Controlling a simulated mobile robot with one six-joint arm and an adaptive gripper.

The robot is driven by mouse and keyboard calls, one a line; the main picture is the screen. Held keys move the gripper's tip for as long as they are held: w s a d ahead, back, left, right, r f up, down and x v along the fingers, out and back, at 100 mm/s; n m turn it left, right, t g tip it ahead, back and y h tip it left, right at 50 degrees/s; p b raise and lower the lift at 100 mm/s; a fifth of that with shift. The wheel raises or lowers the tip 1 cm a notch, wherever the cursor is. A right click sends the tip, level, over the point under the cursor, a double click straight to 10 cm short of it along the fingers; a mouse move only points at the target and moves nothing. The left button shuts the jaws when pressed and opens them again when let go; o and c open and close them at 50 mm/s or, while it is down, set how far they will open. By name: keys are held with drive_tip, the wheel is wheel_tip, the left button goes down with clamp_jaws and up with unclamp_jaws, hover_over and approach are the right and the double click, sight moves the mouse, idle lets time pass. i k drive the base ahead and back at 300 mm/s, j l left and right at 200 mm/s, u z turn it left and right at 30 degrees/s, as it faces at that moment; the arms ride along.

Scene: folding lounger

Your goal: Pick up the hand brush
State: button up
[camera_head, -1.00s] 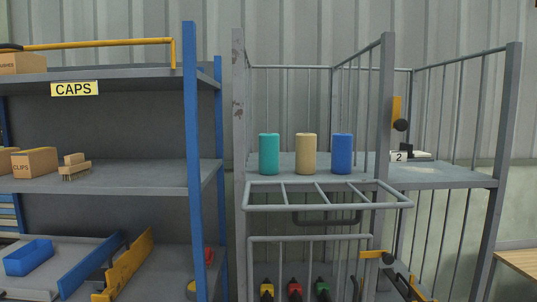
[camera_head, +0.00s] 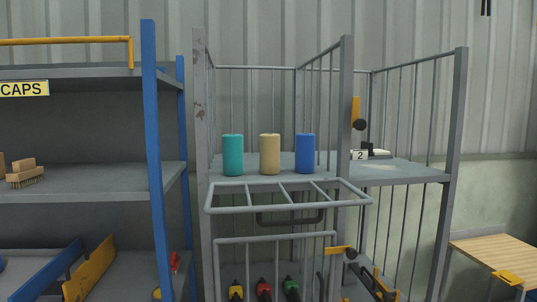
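A small wooden brush (camera_head: 25,174) with bristles pointing down stands on the middle shelf of the blue-posted rack (camera_head: 95,184), at the left edge of the view. It looks like the hand brush. A block-like wooden part rises from its top. It stands clear of the shelf's front edge, and nothing holds it. My gripper is not clearly in view. Two thin dark prongs hang at the top right edge, and I cannot tell what they are.
A grey barred cage (camera_head: 457,150) beside the rack holds a teal cylinder (camera_head: 232,155), a tan cylinder (camera_head: 270,154) and a blue cylinder (camera_head: 305,153). A barred frame (camera_head: 290,184) juts out in front. A wooden table (camera_head: 490,252) stands at right.

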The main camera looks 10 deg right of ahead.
sight(25, 173)
drive_tip(key=u, duration=1.4)
drive_tip(key=z, duration=1.75)
drive_tip(key=u, duration=1.7)
drive_tip(key=i+j+z, duration=0.1)
drive_tip(key=i+j, duration=0.2)
drive_tip(key=i, duration=0.15)
